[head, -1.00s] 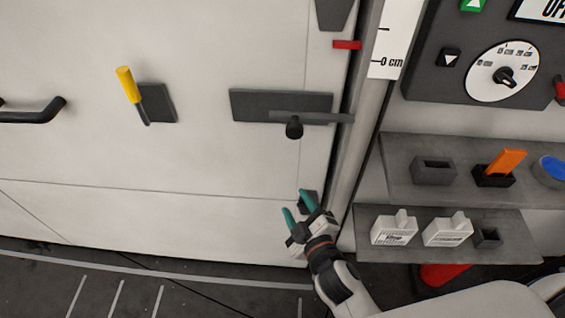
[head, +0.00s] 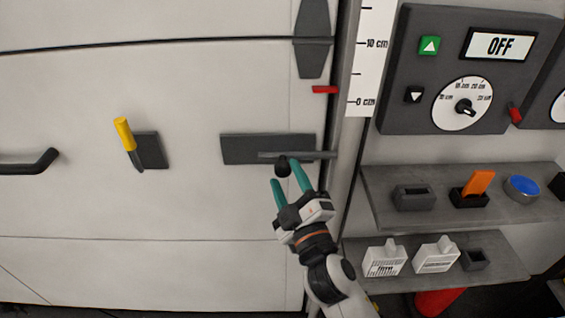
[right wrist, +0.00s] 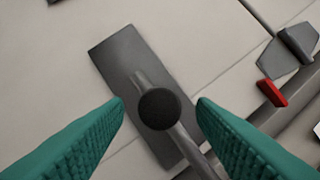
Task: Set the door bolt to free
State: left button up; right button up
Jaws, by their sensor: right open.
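The door bolt is a grey rod (head: 318,155) on a dark backplate (head: 240,149) at the right edge of the white door. It lies level in the head view, its right end reaching across the door edge to the frame. Its round black knob (head: 283,166) also shows in the right wrist view (right wrist: 159,109). My right gripper (head: 287,181) is open, with teal fingers just below the knob in the head view. In the right wrist view the knob lies between the two fingers, with a gap on each side. My left gripper is not in view.
A yellow-handled lever (head: 124,134) and a black door handle (head: 30,163) are farther left on the door. A red tab (head: 325,89) sits above the bolt. Right of the frame are a control panel (head: 400,112) and two shelves (head: 440,212) with small items.

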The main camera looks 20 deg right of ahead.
aim_at(284, 173)
jog(key=shift+x, duration=1.6)
